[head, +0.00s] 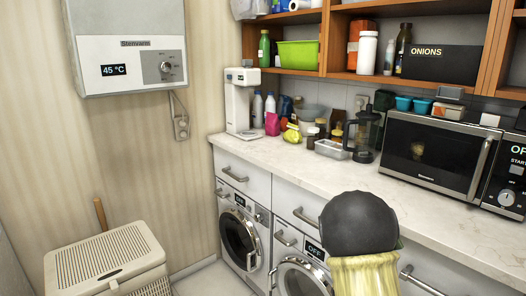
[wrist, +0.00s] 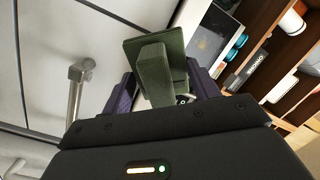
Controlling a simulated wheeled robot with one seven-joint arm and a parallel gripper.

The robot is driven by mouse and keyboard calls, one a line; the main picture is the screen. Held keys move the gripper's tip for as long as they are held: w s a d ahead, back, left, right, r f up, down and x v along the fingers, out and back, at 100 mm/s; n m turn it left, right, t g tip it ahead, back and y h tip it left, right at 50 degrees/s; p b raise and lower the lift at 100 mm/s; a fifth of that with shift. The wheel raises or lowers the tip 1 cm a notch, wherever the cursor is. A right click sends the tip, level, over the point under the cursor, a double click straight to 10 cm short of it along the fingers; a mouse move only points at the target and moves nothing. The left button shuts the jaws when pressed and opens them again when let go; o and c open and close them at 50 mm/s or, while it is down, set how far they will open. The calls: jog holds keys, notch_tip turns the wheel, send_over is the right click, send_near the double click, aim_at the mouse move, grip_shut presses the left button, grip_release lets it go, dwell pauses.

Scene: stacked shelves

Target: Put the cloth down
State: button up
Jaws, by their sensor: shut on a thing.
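My gripper (wrist: 165,86) shows in the wrist view, its two purple fingers shut on a dark green, flat piece with a raised strip, which I take to be the cloth (wrist: 176,46). It looks stiff and folded, and it is held clear of the surfaces seen behind it. White cabinet fronts lie behind it on the left and the microwave on the right. In the head view the green piece and the fingers cannot be made out; a dark round shape and a pale yellow ribbed shape fill the lower right foreground.
The pale counter (head: 290,158) has bare room along its front. Washing machines (head: 243,238) are below. A lidded hamper (head: 105,262) stands at lower left. Open shelves hang above.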

jog(key=s+a+f+n+t+y, duration=0.1)
jog(key=a+f+n+t+y, duration=0.15)
jog(key=a+f, duration=0.6)
jog(key=s+a+f+n+t+y, duration=0.15)
jog(key=a+f+y, duration=0.25)
jog(key=a+f, duration=0.5)
notch_tip(320, 180, up, 10)
jog(key=w+n+y+p, duration=0.1)
jog(key=n+y+p, duration=0.3)
jog(key=p, duration=1.8)
jog(key=shift+w+d+f+y, duration=0.2)
jog(key=shift+w+d+y, duration=0.15)
jog(key=shift+y, duration=0.3)
jog(key=shift+w+f, duration=0.1)
jog(key=shift+f, duration=0.05)
jog(key=s+f, duration=0.3)
jog(key=s, duration=0.6)
jog(key=shift+a+f, duration=0.1)
